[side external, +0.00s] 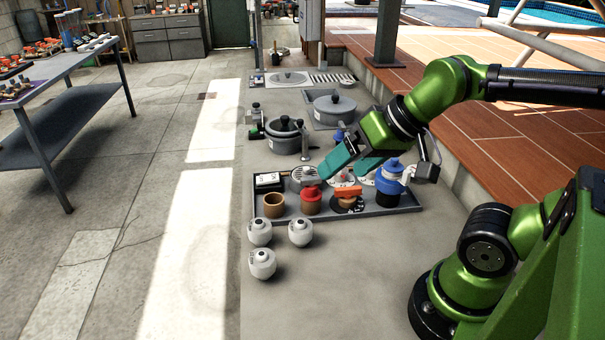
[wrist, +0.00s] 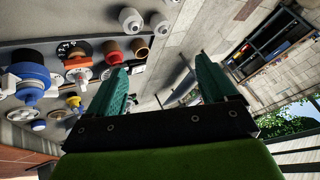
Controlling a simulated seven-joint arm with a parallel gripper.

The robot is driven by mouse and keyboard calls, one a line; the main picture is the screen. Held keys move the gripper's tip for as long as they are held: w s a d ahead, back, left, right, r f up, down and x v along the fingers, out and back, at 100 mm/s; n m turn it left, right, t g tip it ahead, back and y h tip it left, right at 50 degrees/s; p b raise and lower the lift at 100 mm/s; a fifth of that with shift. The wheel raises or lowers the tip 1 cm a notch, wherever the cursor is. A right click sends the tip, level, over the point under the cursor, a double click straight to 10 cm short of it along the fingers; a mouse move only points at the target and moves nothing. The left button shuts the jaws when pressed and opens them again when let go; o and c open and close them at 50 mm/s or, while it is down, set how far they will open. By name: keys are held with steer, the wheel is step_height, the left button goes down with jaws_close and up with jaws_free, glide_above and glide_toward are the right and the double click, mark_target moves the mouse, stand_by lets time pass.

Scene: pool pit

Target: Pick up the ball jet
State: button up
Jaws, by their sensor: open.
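Three white round fittings with dark tops, which look like the ball jets, stand on the grey floor in front of the tray: one at the left (side external: 260,231), one at the right (side external: 300,233), one nearest (side external: 262,264). White balls also show at the top of the wrist view (wrist: 130,20), (wrist: 160,25). My gripper (side external: 340,173) is open above the tray, behind and to the right of the balls. Its two teal fingers are apart with nothing between them in the wrist view (wrist: 162,65).
The grey tray (side external: 388,212) holds a brown cup (side external: 273,205), a red fitting (side external: 311,201), an orange valve (side external: 347,193) and a blue-and-black part (side external: 387,186). Lidded pots (side external: 288,138) stand behind. Floor left of the balls is clear.

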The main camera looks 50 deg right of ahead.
steer(key=shift+o, duration=0.4)
steer(key=n+g+h, duration=0.2)
steer(key=n+g, duration=0.5)
steer(key=n, duration=0.1)
glide_above(261, 226)
step_height(261, 226, down, 6)
steer(key=f, duration=1.1)
steer(key=shift+s+d, duration=0.15)
steer(key=shift+d, duration=0.2)
steer(key=shift+w+a+f, duration=0.1)
steer(key=shift+a+f, duration=0.1)
steer(key=shift+f, duration=1.1)
steer(key=shift+w+a+f, duration=0.1)
steer(key=shift+a+f, duration=0.05)
steer(key=shift+f, duration=1.15)
steer(key=shift+c, duration=0.5)
steer(key=c, duration=1)
